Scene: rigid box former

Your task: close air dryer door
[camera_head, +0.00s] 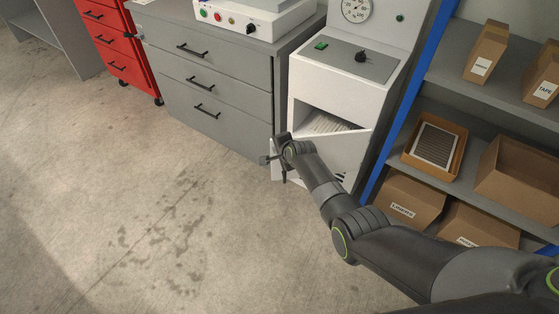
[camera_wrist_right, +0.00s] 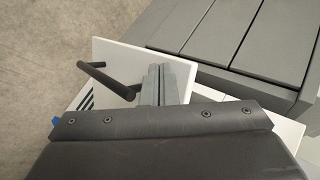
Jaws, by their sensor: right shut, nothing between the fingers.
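The air dryer (camera_head: 309,83) is a white cabinet with a dial on top and an open front bay. Its white door (camera_head: 348,153) stands partly open, with dark vent slots low on it. In the right wrist view the door (camera_wrist_right: 112,58) shows as a white panel with a black bar handle (camera_wrist_right: 105,78). My right gripper (camera_head: 278,157) is at the door's free left side, partly hiding it. In its wrist view the closed fingers (camera_wrist_right: 165,72) are empty and overlap the panel beside the handle; contact is unclear. My left gripper is out of view.
A grey drawer cabinet (camera_head: 205,78) stands close to the left of the dryer. A shelf with a blue post (camera_head: 403,95) and cardboard boxes (camera_head: 408,200) is on the right. A red tool cart (camera_head: 112,40) is further left. The concrete floor (camera_head: 130,210) in front is clear.

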